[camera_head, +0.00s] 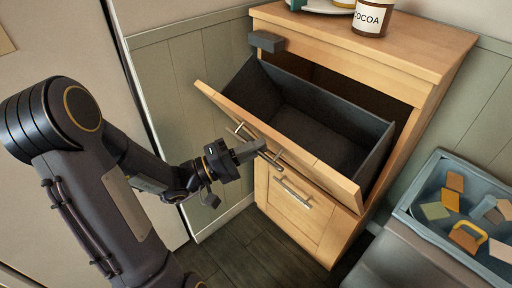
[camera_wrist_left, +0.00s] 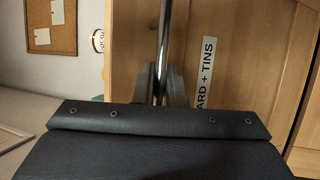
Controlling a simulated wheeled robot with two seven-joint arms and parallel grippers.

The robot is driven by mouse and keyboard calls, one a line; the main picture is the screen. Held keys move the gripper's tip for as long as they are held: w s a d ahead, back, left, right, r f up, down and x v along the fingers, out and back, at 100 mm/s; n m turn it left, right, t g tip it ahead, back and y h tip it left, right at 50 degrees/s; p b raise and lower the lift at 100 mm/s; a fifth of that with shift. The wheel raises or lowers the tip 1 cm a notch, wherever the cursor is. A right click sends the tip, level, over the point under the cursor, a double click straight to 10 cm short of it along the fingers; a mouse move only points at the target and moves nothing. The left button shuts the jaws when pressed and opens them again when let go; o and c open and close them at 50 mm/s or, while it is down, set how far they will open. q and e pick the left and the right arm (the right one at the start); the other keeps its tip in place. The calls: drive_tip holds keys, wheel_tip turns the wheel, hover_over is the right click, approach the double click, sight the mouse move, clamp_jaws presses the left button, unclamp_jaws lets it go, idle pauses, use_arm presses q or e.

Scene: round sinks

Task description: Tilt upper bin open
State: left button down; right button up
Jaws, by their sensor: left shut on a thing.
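The upper bin (camera_head: 332,178) of the wooden cabinet is tilted open, its light wood front leaning outward and its dark, empty-looking inside showing. Its metal bar handle (camera_head: 275,162) is on the front panel. My left gripper (camera_head: 258,149) is shut on this handle. In the left wrist view the handle bar (camera_wrist_left: 163,45) stands between the two fingers (camera_wrist_left: 160,85), with the wood front and a label (camera_wrist_left: 206,72) ending in "ARD + TINS" behind it. My right gripper is not in view.
The lower bin (camera_head: 290,212) below is shut, with its own bar handle (camera_head: 293,191). A cocoa jar (camera_head: 371,19) and a plate stand on the cabinet top (camera_head: 425,42). A blue-grey crate (camera_head: 405,208) of blocks is at the right. Open floor (camera_head: 245,245) lies in front.

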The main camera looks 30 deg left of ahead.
use_arm(q)
drive_tip(key=c, duration=1.5)
unclamp_jaws()
drive_tip(key=shift+a, duration=0.1)
drive_tip(key=v, duration=0.7)
drive_tip(key=shift+s+a, duration=0.2)
drive_tip(key=shift+s, duration=0.05)
drive_tip(key=shift+f, duration=0.1)
